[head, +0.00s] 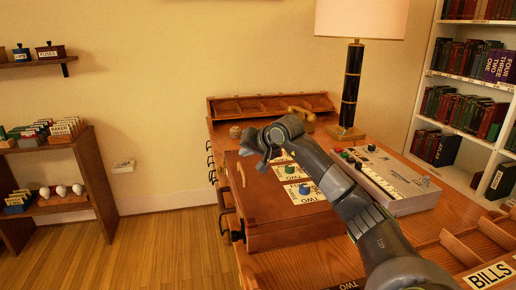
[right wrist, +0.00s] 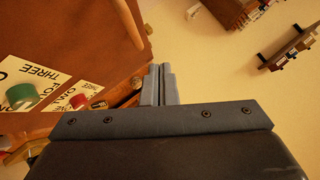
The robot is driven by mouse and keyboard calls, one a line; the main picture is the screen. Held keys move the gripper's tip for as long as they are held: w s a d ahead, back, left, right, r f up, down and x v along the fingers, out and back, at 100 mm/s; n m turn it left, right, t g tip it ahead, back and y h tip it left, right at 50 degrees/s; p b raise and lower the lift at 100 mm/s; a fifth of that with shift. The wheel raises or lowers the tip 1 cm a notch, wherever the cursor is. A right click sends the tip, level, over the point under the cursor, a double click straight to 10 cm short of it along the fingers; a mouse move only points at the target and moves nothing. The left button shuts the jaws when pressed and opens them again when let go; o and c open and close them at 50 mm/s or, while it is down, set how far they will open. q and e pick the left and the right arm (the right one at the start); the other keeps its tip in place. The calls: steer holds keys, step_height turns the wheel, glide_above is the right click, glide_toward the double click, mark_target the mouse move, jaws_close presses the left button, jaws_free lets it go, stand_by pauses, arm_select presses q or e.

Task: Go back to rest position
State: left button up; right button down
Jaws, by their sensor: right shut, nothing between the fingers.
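My right arm reaches in from the lower right in the head view. Its gripper (head: 250,147) is above the left part of the desk (head: 300,255), near the wooden box (head: 290,235) with labelled cards on it. In the right wrist view the fingers (right wrist: 160,75) are together with nothing between them. My left gripper is not in view.
A green knob (right wrist: 20,96) sits on a card below my right gripper. A lamp (head: 352,80), a keyed device (head: 385,180) and a compartment tray (head: 270,105) stand on the desk. Bookshelves (head: 423,90) are right; open floor (head: 150,250) is left.

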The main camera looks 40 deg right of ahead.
steer(key=a+r+v, duration=0.1)
steer(key=v, duration=0.8)
steer(key=shift+w+a+b, duration=0.2)
steer(key=shift+a+b, duration=0.2)
steer(key=shift+b, duration=0.05)
steer(key=shift+r, duration=0.15)
